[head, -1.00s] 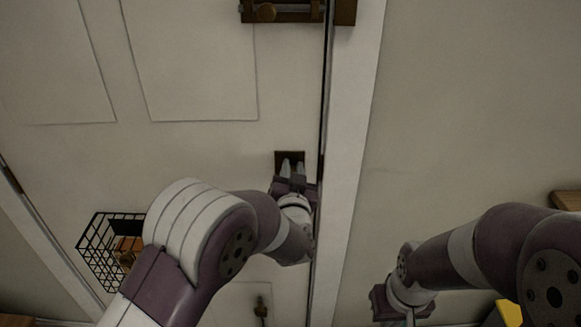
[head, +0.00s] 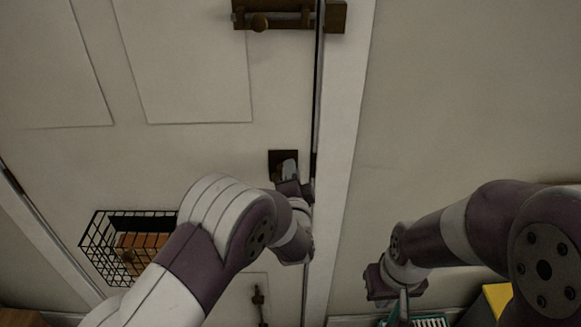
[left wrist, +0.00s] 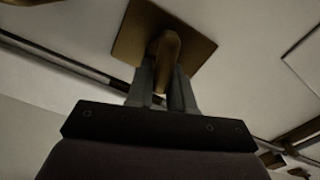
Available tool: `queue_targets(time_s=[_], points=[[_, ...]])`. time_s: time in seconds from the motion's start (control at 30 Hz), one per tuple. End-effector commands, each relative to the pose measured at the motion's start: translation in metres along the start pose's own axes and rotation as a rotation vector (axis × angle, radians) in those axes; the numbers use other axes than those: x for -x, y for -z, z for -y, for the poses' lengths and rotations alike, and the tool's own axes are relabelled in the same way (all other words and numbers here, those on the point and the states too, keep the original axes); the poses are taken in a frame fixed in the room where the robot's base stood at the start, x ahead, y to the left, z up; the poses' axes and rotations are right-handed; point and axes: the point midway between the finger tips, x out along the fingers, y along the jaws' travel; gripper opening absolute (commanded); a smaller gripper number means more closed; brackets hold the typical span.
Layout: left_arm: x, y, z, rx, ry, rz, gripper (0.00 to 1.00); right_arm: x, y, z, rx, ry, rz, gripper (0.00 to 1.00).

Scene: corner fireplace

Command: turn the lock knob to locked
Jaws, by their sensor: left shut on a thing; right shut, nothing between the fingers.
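The lock knob (left wrist: 167,50) is a brown, brass-coloured turn piece on a square plate (left wrist: 140,38) on the white door; the plate (head: 283,156) also shows in the head view, near the door's right edge. My left gripper (head: 290,168) is at the plate and hides most of the knob there. In the left wrist view its fingers (left wrist: 163,90) are shut on the knob, one on each side, and the gripper appears rotated relative to the plate. My right gripper (head: 402,300) is shut and empty, low in front of the wall right of the door.
A slide bolt (head: 275,17) is on the door above the lock. A black wire basket (head: 100,245) with brown things in it hangs at lower left. A small dark fitting (head: 259,300) is low on the door. A yellow object (head: 497,297) and a teal one (head: 432,322) are at lower right.

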Motion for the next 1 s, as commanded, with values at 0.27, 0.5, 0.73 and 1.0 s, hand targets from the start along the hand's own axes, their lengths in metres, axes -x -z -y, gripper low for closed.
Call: queue_targets(time_s=[0.27, 0.5, 0.73, 1.0], points=[[0.000, 0.000, -0.003, -0.198, 0.000, -0.001, 0.00, 0.011, 0.001, 0.000, 0.000, 0.000, 0.000, 0.00], [0.000, -0.001, -0.006, -0.302, -0.001, -0.001, 0.00, 0.014, 0.002, 0.000, 0.000, 0.000, 0.000, 0.00], [0.000, -0.001, -0.008, -0.344, -0.001, -0.001, 0.00, 0.016, 0.002, 0.000, 0.000, 0.000, 0.000, 0.00], [0.000, -0.002, -0.008, -0.350, -0.002, -0.001, 0.00, 0.015, 0.002, 0.000, 0.000, 0.000, 0.000, 0.00]])
